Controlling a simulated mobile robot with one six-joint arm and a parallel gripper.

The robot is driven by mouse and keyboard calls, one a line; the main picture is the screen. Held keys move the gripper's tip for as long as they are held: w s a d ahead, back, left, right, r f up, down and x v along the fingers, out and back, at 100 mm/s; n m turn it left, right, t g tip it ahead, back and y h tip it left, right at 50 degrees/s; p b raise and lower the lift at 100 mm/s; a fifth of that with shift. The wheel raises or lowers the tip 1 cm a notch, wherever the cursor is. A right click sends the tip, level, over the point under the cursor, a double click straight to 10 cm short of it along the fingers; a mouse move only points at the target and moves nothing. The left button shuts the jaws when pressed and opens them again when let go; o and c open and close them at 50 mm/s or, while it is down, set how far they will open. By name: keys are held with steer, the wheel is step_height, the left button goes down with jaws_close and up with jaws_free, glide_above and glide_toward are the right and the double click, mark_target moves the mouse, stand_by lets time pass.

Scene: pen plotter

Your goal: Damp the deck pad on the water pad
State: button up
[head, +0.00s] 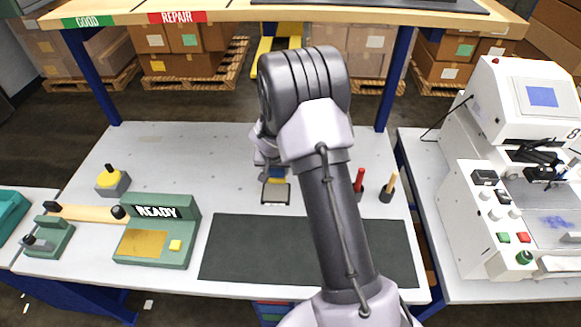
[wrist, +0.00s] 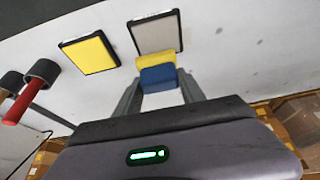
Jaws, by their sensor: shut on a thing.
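My gripper (wrist: 158,84) is shut on a small block with a blue body and a yellow end, which I take to be the deck pad (wrist: 157,75). In the wrist view its yellow end overlaps the near edge of a grey pad in a black frame, likely the water pad (wrist: 155,33). I cannot tell whether they touch. In the head view the grey pad (head: 275,193) lies on the table just in front of my gripper (head: 270,168), and the blue of the block (head: 278,173) shows. A yellow pad in a black frame (wrist: 90,52) lies beside the grey one; my arm hides it in the head view.
A red-handled tool (head: 359,182) and a wood-handled tool (head: 390,186) stand at the right. A dark mat (head: 230,248) covers the front. A shelf (head: 230,12) crosses above.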

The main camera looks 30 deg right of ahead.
mark_target(274, 177)
steer(key=shift+d+f, duration=0.1)
steer(key=shift+f, duration=0.25)
steer(key=f+b, duration=0.2)
steer(key=f, duration=0.1)
steer(key=a+f+b, duration=0.1)
steer(key=shift+w+f, duration=0.25)
steer(key=shift+f, duration=0.05)
steer(key=shift+f+b, duration=0.35)
steer(key=shift+f, duration=0.1)
steer(key=shift+d, duration=0.1)
steer(key=shift+s+f+b, duration=0.15)
steer(key=shift+f+b, duration=0.4)
steer(key=shift+b, duration=0.4)
stand_by(1.3)
steer(key=shift+r+p, duration=2.35)
steer(key=shift+r, duration=1.2)
